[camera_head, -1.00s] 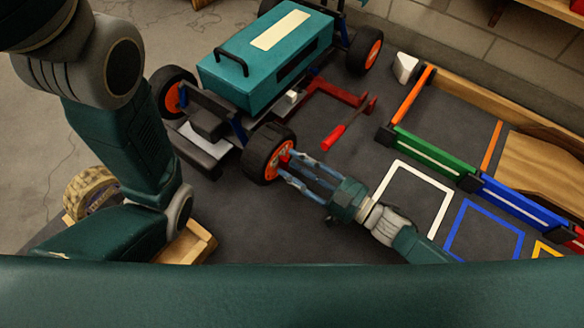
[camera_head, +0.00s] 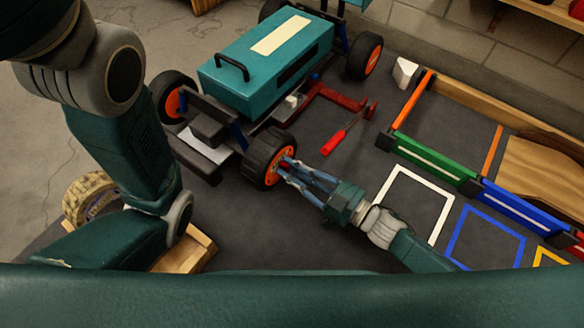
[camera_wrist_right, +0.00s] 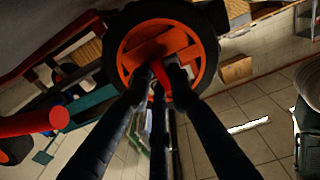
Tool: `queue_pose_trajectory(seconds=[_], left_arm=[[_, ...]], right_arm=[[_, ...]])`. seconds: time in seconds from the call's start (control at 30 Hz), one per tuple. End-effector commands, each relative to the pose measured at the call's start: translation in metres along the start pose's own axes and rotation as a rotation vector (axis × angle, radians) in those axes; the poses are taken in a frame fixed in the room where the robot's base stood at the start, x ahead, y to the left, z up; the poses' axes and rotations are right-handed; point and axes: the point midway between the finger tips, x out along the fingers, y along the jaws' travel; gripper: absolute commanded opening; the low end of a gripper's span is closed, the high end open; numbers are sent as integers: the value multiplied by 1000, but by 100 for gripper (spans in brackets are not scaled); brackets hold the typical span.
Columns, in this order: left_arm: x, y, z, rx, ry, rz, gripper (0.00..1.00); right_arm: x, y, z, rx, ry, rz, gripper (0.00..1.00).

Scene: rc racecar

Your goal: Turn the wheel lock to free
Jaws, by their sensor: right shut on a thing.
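The car has a teal body (camera_head: 250,85) and black tyres with orange rims. Its near front wheel (camera_head: 262,150) faces my right gripper (camera_head: 286,167). The wheel lock is a small red piece at the hub, best seen in the right wrist view (camera_wrist_right: 159,73). I cannot tell the lock's exact turn angle. My left arm stands at the left, but its gripper is not in view.
A red-handled screwdriver (camera_head: 334,142) lies on the dark mat, right of the car. Coloured rails and a white outlined square (camera_head: 411,174) lie further right. The mat below the wheel is clear.

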Motion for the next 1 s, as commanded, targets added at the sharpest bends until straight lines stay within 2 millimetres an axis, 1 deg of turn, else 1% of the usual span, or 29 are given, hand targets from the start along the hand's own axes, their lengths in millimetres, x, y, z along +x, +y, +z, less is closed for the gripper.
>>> queue_pose_trajectory(seconds=[0.27, 0.6, 1.0], left_arm=[[14, -3, 5, 1, -1, 0, 0], [29, -6, 11, 1, -1, 0, 0], [38, -8, 14, 1, -1, 0, 0]], right_arm=[[0, -1, -3, -163, -1, 1, 0], [0, -3, -4, -480, -1, 0, 0], [-1, -6, -2, -860, -1, 0, 0]])
